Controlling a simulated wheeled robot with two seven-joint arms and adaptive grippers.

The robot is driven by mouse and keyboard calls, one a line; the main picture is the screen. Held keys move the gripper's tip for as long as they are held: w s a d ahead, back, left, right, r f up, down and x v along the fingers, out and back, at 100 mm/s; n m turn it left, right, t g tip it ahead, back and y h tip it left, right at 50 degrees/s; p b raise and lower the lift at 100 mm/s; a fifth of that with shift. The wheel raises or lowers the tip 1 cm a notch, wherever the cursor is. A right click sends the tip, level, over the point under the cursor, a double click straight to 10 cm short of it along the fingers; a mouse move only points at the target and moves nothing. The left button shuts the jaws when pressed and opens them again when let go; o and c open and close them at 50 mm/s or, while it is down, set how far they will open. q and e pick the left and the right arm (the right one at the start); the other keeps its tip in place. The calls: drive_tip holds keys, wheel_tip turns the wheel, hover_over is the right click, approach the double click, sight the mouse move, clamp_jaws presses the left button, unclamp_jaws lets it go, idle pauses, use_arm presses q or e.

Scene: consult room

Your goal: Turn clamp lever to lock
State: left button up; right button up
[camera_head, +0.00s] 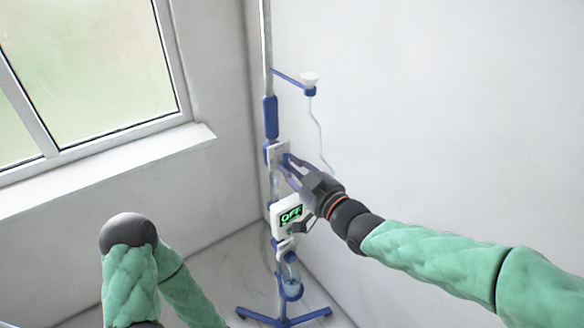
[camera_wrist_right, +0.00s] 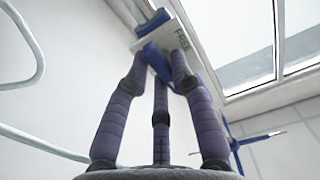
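The blue clamp lever (camera_wrist_right: 157,62) shows in the right wrist view, in front of a white plate marked "FREE" (camera_wrist_right: 182,38). The white clamp body (camera_head: 277,152) is on the pole in the head view. My right gripper (camera_head: 288,168) is at the clamp in the head view. In the right wrist view its three dark fingers (camera_wrist_right: 163,62) lean inward, with the lever between the tips. I cannot tell whether they press on it. The fingers partly hide the lever. My left gripper is out of view; only my left arm shows.
The stand's pole (camera_head: 266,45) rises from a blue footed base (camera_head: 283,319) near the room corner. A white box (camera_head: 289,215) below the clamp reads "OFF". A blue side arm (camera_head: 289,78) carries a white cup and thin tube. A window sill (camera_head: 110,172) is at left.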

drive_tip(key=shift+o, duration=1.2)
drive_tip(key=v, duration=1.2)
drive_tip(key=shift+f, duration=0.1)
